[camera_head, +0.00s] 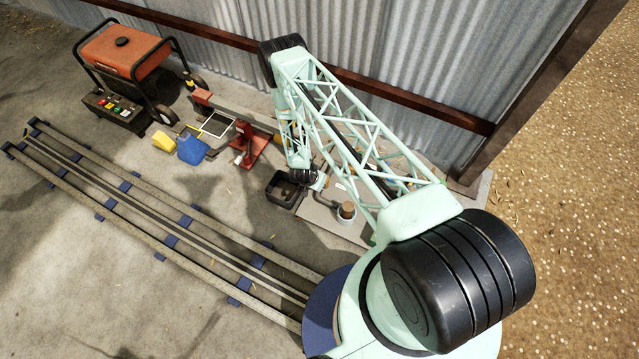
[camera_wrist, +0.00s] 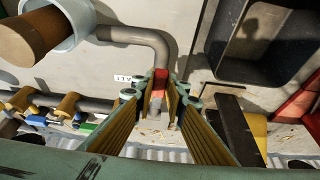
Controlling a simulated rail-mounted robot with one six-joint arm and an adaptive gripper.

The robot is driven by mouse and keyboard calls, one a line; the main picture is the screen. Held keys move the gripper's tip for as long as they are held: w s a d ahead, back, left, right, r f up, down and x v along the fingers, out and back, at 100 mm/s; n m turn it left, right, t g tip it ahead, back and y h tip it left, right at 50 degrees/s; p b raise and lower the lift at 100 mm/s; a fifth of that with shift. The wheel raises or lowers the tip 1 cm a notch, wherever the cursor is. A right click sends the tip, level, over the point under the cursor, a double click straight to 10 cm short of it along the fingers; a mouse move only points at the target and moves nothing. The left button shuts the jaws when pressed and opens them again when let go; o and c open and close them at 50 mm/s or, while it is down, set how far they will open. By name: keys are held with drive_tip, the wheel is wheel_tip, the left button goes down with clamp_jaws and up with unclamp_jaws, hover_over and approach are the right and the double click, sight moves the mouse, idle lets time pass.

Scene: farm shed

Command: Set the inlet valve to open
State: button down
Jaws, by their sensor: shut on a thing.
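In the wrist view, a small red handle (camera_wrist: 160,80) sits on the grey pipe (camera_wrist: 150,38), just past its bend; I take it for the inlet valve. A small white label lies beside it, too small to read surely. My gripper (camera_wrist: 160,94) has its ribbed fingers on both sides of the red handle and is shut on it. The handle seems roughly in line with the pipe's stretch there, but the fingers hide much of it. In the head view, my arm hides the valve, and my wrist is beside the black tray (camera_head: 285,189).
A brown cylinder in a pale cup (camera_wrist: 68,42) stands at the pipe's far end. Several coloured fittings (camera_wrist: 68,104) line the left. A red stand (camera_head: 249,148), a blue jug (camera_head: 191,149) and an orange generator (camera_head: 124,50) stand along the corrugated wall (camera_head: 225,30).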

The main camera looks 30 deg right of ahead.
drive_tip(key=c, duration=2.6)
unclamp_jaws()
drive_tip(key=shift+r, duration=0.1)
drive_tip(key=v, duration=1.1)
drive_tip(key=shift+a+r, duration=0.15)
drive_tip(key=shift+r, duration=0.15)
drive_tip(key=shift+s, duration=0.1)
